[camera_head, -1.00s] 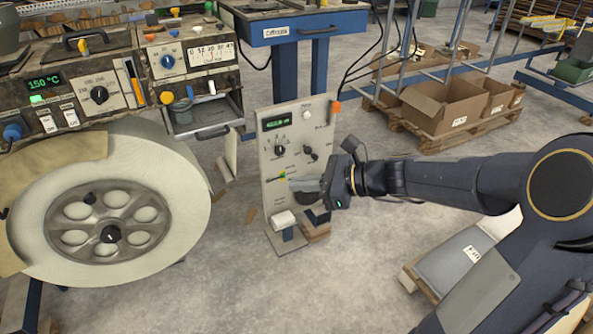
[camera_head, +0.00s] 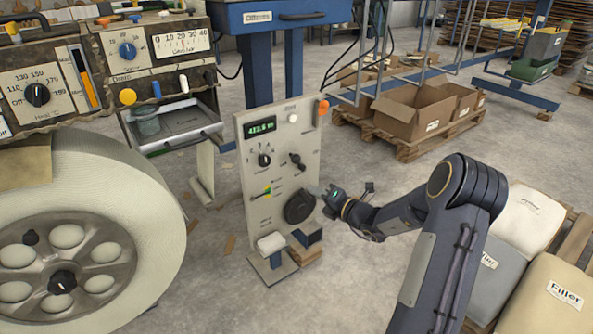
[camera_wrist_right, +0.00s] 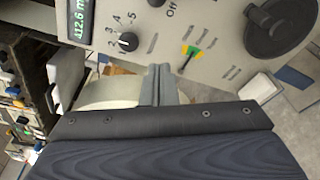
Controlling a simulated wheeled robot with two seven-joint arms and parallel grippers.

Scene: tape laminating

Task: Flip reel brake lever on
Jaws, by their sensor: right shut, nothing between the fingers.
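A small lever (camera_head: 266,191) with green, yellow and red showing around it sits low on the left of a pale upright control panel (camera_head: 284,222). I cannot read its label. In the right wrist view the green-and-yellow lever (camera_wrist_right: 190,57) stands on the panel face beyond the fingertips, apart from them. My right gripper (camera_head: 330,201) is at the panel's right edge, beside the black round crank disc (camera_head: 300,207). Its grey fingers (camera_wrist_right: 158,84) are shut and empty. My left gripper is not in view.
A large white reel (camera_head: 150,215) stands at left. Filler bags (camera_head: 527,216) lie at right.

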